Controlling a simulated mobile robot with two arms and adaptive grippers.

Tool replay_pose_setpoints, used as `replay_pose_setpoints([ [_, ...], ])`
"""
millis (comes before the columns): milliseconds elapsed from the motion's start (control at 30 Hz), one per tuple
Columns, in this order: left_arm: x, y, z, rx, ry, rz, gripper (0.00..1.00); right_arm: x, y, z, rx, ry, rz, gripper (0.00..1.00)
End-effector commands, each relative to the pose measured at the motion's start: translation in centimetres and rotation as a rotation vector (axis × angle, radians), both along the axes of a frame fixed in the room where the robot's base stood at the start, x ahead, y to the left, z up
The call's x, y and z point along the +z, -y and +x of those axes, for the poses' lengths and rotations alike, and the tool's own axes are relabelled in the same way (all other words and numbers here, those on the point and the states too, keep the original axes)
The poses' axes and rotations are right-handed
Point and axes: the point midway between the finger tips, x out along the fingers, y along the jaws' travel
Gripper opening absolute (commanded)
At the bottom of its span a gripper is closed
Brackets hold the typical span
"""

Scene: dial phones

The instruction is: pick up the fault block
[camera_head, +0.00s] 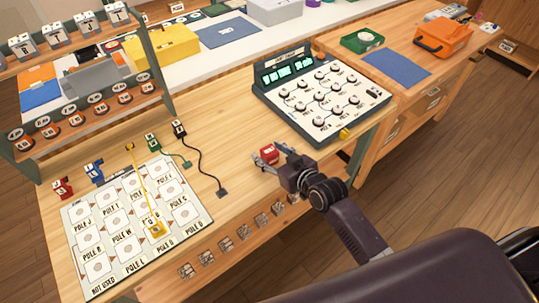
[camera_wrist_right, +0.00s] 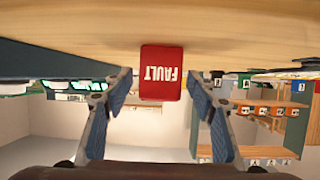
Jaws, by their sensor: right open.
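The fault block is a small red block (camera_head: 268,153) near the front edge of the wooden workbench, below the dial box. The right wrist view, upside down, shows its red face with the word FAULT (camera_wrist_right: 162,72), against the bench top. My right gripper (camera_head: 266,158) is at the block, coming from the front right. Its blue-padded fingers (camera_wrist_right: 161,92) are open, one on each side of the block, with visible gaps between them and it. My left gripper is not in view.
A dial box (camera_head: 320,100) with green displays stands behind the block. A pole board (camera_head: 112,235) lies at left, with red (camera_head: 62,189), blue (camera_head: 94,171), green and black plugs along its far side.

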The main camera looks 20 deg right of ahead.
Motion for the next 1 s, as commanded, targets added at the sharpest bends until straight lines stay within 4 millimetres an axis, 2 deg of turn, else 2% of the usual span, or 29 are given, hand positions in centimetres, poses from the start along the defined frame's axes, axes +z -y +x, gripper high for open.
replay_pose_setpoints([
  [33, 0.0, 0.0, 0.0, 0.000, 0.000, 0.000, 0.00, 0.0, 0.0, 0.0, 0.000, 0.000, 0.000, 0.52],
  [400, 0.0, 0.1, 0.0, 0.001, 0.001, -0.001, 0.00, 0.0, 0.0, 0.0, 0.000, -0.001, 0.000, 0.11],
  [467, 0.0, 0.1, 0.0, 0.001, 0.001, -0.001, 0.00, 0.0, 0.0, 0.0, 0.000, 0.000, 0.000, 0.06],
  [767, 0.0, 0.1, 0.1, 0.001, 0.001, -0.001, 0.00, 0.3, 0.0, 0.0, 0.000, 0.000, 0.000, 0.06],
  [867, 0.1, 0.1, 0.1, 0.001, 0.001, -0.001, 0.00, 1.1, 0.0, 0.0, 0.000, 0.003, 0.000, 0.06],
  [1000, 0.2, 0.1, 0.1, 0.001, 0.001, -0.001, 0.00, 3.4, 0.0, 0.0, 0.000, 0.005, -0.001, 0.06],
])
